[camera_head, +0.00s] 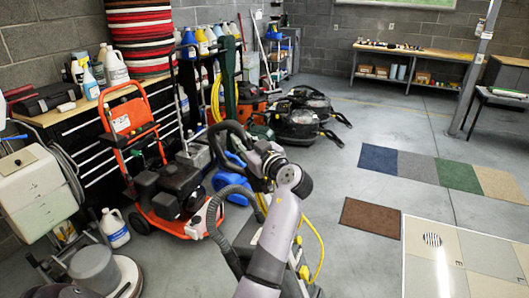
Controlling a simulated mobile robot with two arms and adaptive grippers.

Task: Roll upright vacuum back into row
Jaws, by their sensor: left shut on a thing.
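The upright vacuum (246,238) stands low in the middle, partly hidden behind my left arm. Its dark curved handle (229,131), a grey ribbed hose and a yellow cord show around the arm. My left gripper (265,160) is at the handle and shut on it; the fingertips are hard to make out. Behind it, a row of floor machines stands along the left wall, including a black one (296,122) and an orange one (250,104). My right gripper is not in view.
A white jug (115,228) and a grey floor machine (97,270) are at lower left. Flat carpet samples (418,168) and a brown mat (370,216) lie right. Open floor lies beyond.

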